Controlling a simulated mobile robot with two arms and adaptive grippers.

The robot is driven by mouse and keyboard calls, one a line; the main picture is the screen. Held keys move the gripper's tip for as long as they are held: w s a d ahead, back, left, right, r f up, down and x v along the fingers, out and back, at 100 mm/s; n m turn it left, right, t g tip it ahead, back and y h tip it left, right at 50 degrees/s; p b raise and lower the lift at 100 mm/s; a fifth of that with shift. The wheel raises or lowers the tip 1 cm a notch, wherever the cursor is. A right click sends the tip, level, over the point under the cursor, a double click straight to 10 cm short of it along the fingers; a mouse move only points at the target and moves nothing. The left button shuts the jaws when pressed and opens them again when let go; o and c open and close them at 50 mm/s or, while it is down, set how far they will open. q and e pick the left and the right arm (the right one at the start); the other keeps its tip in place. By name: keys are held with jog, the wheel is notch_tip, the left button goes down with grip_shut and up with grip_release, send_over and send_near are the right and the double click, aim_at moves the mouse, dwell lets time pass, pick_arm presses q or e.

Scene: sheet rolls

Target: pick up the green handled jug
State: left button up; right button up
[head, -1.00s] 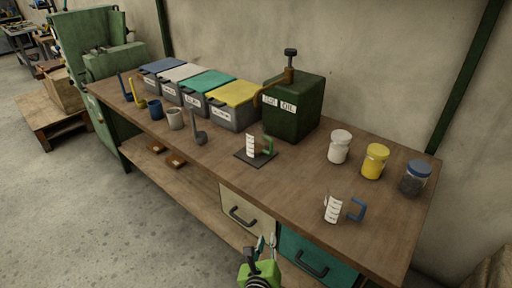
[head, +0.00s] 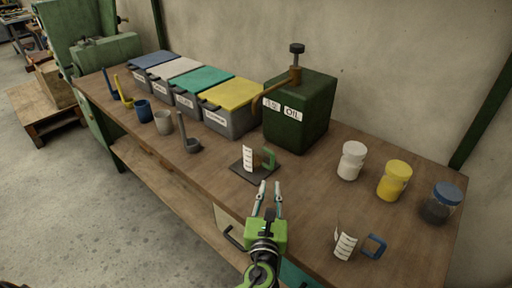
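The green handled jug (head: 249,158) is a small clear jug with a white marked scale and a green handle on its right side. It stands upright on a dark square mat (head: 239,174) near the front edge of the workbench. My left gripper (head: 270,186) is in front of the jug, towards me and slightly right, at the bench's front edge. Its two fingers are apart with nothing between them, pointing towards the mat. It does not touch the jug. My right gripper is not in view.
A green oil can (head: 310,125) with a pump stands behind the jug. A blue handled jug (head: 346,245) stands at the front right. Lidded bins (head: 217,119), cups and ladles (head: 189,146) are to the left. Jars (head: 394,181) stand at the right. Bench is clear between the jugs.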

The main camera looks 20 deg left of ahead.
aim_at(272, 163)
pick_arm(q)
jog(key=x, duration=0.6)
jog(key=shift+w+a+r, duration=0.1)
jog(key=shift+w, duration=0.45)
jog(key=x, duration=0.4)
jog(key=shift+w, duration=0.1)
jog(key=shift+w+a, duration=0.2)
jog(key=shift+w, duration=0.25)
jog(key=shift+s, duration=0.1)
grip_shut()
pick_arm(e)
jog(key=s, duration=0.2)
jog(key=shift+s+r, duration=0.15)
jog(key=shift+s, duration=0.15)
